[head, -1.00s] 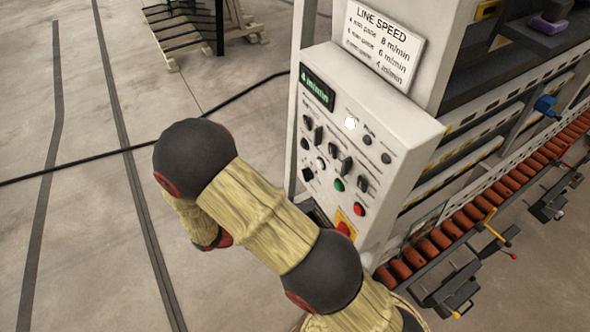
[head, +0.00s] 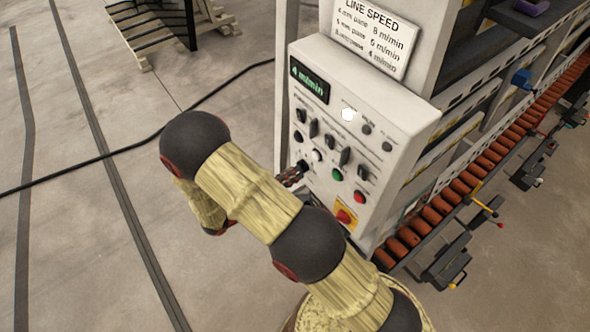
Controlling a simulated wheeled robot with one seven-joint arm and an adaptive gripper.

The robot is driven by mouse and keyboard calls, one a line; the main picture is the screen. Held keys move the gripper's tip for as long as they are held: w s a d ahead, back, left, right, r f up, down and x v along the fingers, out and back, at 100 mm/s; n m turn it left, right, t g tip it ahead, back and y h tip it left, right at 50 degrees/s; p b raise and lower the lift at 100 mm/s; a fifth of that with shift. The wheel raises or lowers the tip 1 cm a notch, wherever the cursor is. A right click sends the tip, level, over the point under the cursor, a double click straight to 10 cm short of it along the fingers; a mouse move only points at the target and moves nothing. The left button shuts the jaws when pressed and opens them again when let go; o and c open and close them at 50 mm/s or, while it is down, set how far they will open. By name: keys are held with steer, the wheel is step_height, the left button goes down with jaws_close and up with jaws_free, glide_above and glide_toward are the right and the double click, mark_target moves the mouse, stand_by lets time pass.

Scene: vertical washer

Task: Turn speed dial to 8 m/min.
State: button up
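The grey control panel (head: 405,120) stands right of centre, tilted in the view. Its green display (head: 309,80) reads 4 m/min. Several dark knobs sit below it, among them an upright one (head: 313,128) and a lower-left one (head: 303,165). Their labels are too small to read, so I cannot tell which is the speed dial. My gripper (head: 291,176) shows only in part, as a dark reddish piece at the panel's lower left edge, close to the lower-left knob. My arm hides the rest. I cannot tell whether it touches the knob or is open.
A line speed sign (head: 372,36) above the panel lists 8, 6 and 4 m/min. The panel also has a green button (head: 337,175), a red button (head: 359,197) and a red emergency stop (head: 345,216) on yellow. An orange roller conveyor (head: 470,178) runs right. Floor at left is mostly clear.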

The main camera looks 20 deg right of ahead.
steer(key=shift+x, duration=0.95)
steer(key=shift+c, duration=1.2)
steer(key=c, duration=0.4)
jaws_close()
